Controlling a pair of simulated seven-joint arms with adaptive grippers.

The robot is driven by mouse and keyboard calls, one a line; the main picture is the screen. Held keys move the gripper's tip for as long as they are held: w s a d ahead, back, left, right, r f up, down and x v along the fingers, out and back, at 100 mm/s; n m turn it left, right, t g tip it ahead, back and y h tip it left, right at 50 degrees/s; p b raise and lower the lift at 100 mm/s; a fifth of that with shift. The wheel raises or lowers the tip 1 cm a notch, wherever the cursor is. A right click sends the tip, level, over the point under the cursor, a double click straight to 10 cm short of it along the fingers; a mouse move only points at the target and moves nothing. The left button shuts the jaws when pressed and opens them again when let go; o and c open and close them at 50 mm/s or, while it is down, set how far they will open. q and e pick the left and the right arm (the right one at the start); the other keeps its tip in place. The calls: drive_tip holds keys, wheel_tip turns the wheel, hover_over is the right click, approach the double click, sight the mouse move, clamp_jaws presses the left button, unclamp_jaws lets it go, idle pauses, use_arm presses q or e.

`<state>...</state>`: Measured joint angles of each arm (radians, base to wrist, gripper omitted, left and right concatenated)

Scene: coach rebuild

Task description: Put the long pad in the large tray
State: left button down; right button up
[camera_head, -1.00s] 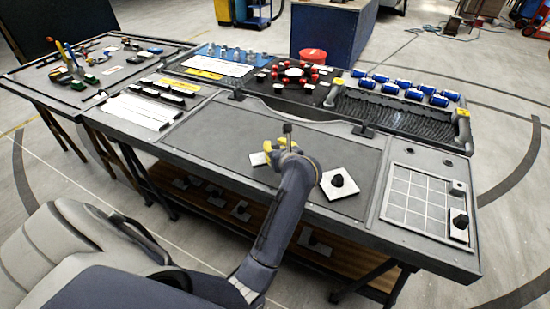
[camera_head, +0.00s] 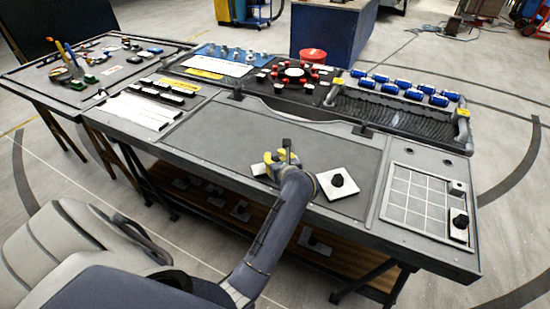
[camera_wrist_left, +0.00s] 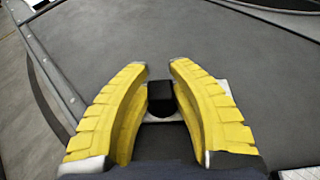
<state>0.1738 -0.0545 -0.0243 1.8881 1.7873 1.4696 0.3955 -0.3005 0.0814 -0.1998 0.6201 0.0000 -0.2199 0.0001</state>
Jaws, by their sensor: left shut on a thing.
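My left gripper (camera_head: 277,158), with yellow fingers, is over the grey worktop at the front middle. It also shows in the left wrist view (camera_wrist_left: 160,70), shut on the black knob (camera_wrist_left: 160,91) of a white pad (camera_head: 259,169). The fingers and wrist hide most of this pad, so its full length cannot be told. A square white pad (camera_head: 324,187) with a black knob lies just right of the gripper. A gridded tray (camera_head: 410,219) is at the right end; a small white pad (camera_head: 457,192) and a longer one (camera_head: 458,235) lie along its right side.
A dark ribbed tray (camera_head: 390,112) with grey handles stands at the back right, with several blue cylinders (camera_head: 400,84) behind it. Long white strips (camera_head: 140,112) lie at the left. The worktop (camera_head: 205,140) left of my gripper is clear.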

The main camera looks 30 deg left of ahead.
sight(276, 159)
use_arm(q)
drive_tip(key=shift+f, duration=0.15)
drive_tip(key=c, duration=1.2)
unclamp_jaws()
drive_tip(key=shift+c, duration=0.2)
drive_tip(key=shift+r, duration=0.2)
drive_tip(key=shift+v, duration=2.75)
